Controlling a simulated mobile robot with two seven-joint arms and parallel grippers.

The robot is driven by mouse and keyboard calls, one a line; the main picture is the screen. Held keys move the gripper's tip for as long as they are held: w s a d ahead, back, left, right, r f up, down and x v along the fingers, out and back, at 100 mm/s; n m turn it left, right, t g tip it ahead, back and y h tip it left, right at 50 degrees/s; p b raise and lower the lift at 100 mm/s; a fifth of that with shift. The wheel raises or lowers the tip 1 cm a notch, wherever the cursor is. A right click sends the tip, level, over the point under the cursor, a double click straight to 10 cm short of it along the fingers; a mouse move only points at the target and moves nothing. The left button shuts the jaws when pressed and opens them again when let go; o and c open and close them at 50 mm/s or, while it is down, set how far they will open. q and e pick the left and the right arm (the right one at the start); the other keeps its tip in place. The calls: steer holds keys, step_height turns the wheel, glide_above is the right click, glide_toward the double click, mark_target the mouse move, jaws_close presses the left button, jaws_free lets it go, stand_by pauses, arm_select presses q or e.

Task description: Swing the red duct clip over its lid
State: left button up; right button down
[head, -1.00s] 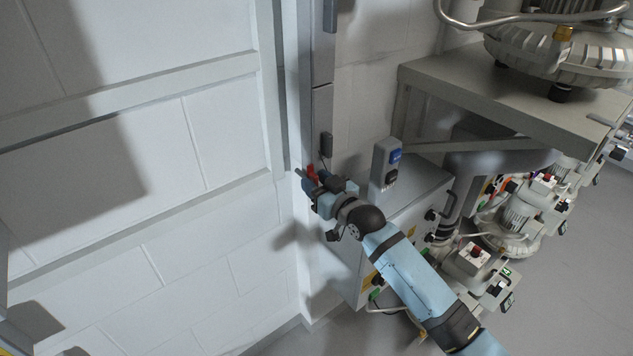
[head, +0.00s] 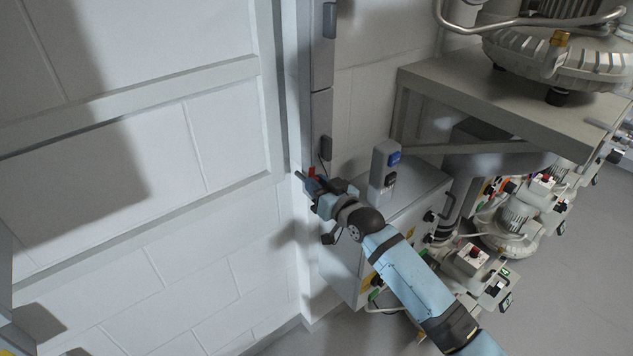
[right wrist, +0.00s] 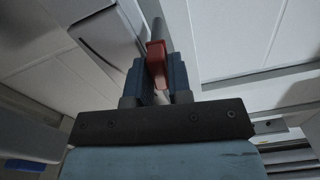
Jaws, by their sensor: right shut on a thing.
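The red duct clip (head: 312,171) shows as a small red piece at the grey vertical duct, partly hidden by my right gripper (head: 308,183). In the right wrist view the red clip (right wrist: 156,58) stands between the two blue fingers of the right gripper (right wrist: 158,78), which are shut on it. A grey rod-like part (right wrist: 158,30) shows beyond the clip. The duct has a grey lid (head: 322,125), which also shows as a grey panel in the right wrist view (right wrist: 105,45). My left gripper is out of view.
A shelf (head: 500,100) with a large blower (head: 560,60) is at upper right. White panelled wall (head: 130,190) fills the left.

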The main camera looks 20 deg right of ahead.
steer(key=shift+w+d+f+m+p, duration=0.15)
steer(key=shift+m+p, duration=0.55)
steer(key=shift+m, duration=2)
steer(key=shift+d+f+m+p, duration=0.25)
steer(key=shift+m+p, duration=0.4)
steer(key=shift+m, duration=2.05)
steer(key=shift+w+d+f+m+p, duration=0.15)
steer(key=shift+m+p, duration=0.55)
steer(key=shift+m, duration=2)
steer(key=shift+s, duration=0.1)
steer(key=c, duration=1.1)
jaws_free()
steer(key=shift+f, duration=0.1)
